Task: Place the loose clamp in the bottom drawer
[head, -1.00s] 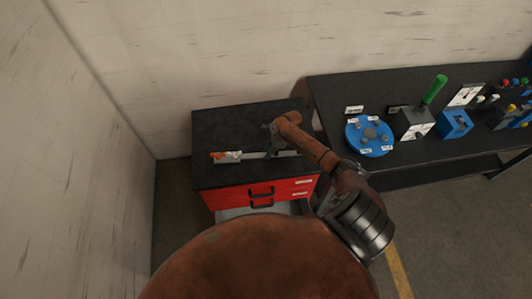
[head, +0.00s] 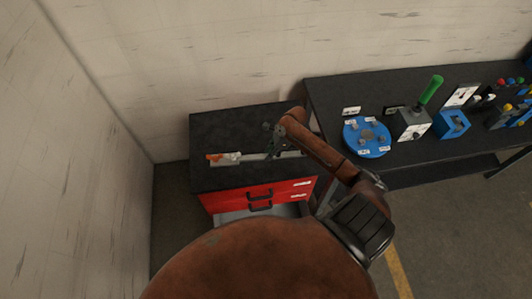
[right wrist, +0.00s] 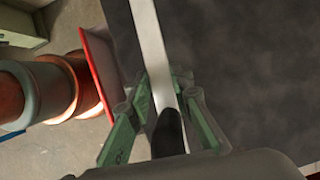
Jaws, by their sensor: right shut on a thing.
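The loose clamp (head: 222,158) has an orange and white end and a long pale bar. It lies along or just above the black top of the red drawer cabinet (head: 230,197). My right gripper (head: 274,142) is shut on the clamp's bar, toward its right part. In the right wrist view the bar (right wrist: 150,35) runs up from between the green fingers of my right gripper (right wrist: 165,98). Below the red fronts, a grey drawer interior (head: 231,215) shows open; my own body hides most of it. My left gripper is not in view.
A black workbench (head: 345,95) stands close to the cabinet's right, with a blue disc (head: 366,138), a grey box with a green lever (head: 431,90) and a blue block (head: 454,123). Walls rise behind and to the left. The cabinet's back top is clear.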

